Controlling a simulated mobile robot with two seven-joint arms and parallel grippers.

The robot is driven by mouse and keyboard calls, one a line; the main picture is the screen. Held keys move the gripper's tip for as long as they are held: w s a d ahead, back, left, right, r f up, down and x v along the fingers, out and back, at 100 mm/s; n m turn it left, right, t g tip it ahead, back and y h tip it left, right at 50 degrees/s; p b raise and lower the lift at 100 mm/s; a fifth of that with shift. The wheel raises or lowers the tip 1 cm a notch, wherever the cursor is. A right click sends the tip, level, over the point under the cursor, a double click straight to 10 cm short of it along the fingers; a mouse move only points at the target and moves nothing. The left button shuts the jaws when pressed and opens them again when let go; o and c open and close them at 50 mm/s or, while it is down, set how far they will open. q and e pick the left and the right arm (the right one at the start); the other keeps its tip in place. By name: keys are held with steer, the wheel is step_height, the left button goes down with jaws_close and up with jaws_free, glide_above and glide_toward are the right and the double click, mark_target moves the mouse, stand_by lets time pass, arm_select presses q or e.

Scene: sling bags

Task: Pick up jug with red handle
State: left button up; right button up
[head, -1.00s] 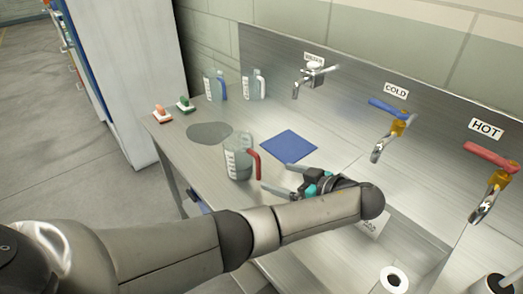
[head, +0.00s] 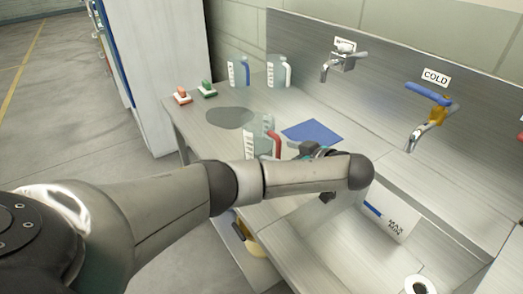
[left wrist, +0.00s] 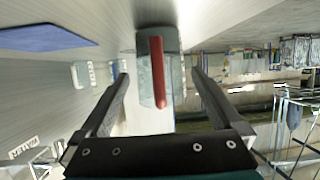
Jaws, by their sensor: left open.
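The clear jug (head: 263,137) with its red handle (head: 275,145) stands on the metal counter, its lower part hidden behind my left arm. In the left wrist view the jug (left wrist: 147,85) shows in line with the gap between my fingers, its red handle (left wrist: 158,70) facing me. My left gripper (left wrist: 159,77) is open, with one finger on each side of the jug in that view. I cannot tell whether the tips reach around it. In the head view the gripper is just right of the handle and mostly hidden by my arm. My right gripper is not in view.
A blue-handled jug (head: 239,72) and a white-handled jug (head: 279,73) stand at the back. A blue mat (head: 313,131) lies behind the gripper, a grey disc (head: 229,117) to the left. Red (head: 182,95) and green (head: 207,89) items sit near the left edge. Taps (head: 428,115) overhang the sink.

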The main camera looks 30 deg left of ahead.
mark_target(269, 147)
arm_select(q)
steer(key=shift+b+x, duration=0.45)
steer(key=shift+x, duration=2.35)
steer(key=shift+w+r, duration=0.1)
steer(key=shift+r, duration=0.1)
steer(key=shift+c, duration=0.2)
steer(key=c, duration=1.4)
